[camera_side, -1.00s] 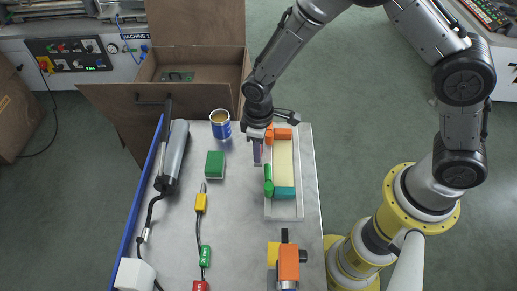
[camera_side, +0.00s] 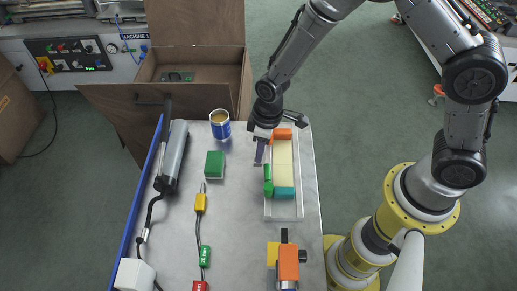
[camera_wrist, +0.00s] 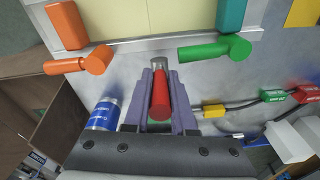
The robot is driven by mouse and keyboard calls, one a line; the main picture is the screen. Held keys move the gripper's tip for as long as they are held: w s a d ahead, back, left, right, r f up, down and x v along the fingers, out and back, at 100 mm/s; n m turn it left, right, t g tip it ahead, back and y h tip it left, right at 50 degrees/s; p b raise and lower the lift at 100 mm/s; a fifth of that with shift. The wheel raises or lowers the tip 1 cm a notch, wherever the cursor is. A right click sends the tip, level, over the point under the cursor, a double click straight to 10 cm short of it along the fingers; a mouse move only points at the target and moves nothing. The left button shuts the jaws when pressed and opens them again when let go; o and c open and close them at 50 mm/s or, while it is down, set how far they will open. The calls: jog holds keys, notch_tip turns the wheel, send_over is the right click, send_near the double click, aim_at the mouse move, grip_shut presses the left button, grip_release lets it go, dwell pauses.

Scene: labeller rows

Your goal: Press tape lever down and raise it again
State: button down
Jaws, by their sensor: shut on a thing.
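A labeller-like unit with a pale frame (camera_side: 285,211) lies on the bench, with cream panels (camera_side: 283,153), an orange block (camera_side: 284,134) and a teal block (camera_side: 284,193). In the wrist view, an orange lever (camera_wrist: 80,62) sticks out by the orange block, and a green lever (camera_wrist: 215,48) by the teal block; the green one also shows in the side view (camera_side: 268,181). I cannot tell which is the tape lever. My gripper (camera_side: 259,160) hangs left of the orange end. Its purple fingers (camera_wrist: 160,75) are shut on a red, grey-tipped cylinder (camera_wrist: 160,98), apart from both levers.
A blue can (camera_side: 220,126) and green block (camera_side: 215,164) stand left of my gripper. A grey cylindrical tool (camera_side: 174,155), cabled connectors (camera_side: 201,203) and a white box (camera_side: 134,274) lie farther left. An orange-yellow device (camera_side: 288,262) is in front. An open box (camera_side: 190,98) stands behind.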

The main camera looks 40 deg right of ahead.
jog(key=shift+s+r+t+y, duration=0.1)
jog(key=shift+s+t+y, duration=0.1)
jog(key=shift+t+y, duration=0.2)
jog(key=shift+d+t, duration=0.25)
jog(key=shift+t, duration=0.05)
jog(key=c, duration=0.8)
grip_release()
jog(key=shift+o, duration=0.2)
jog(key=v, duration=1.3)
jog(key=shift+d+r, duration=0.25)
jog(key=shift+d, duration=0.05)
jog(key=shift+s, duration=0.1)
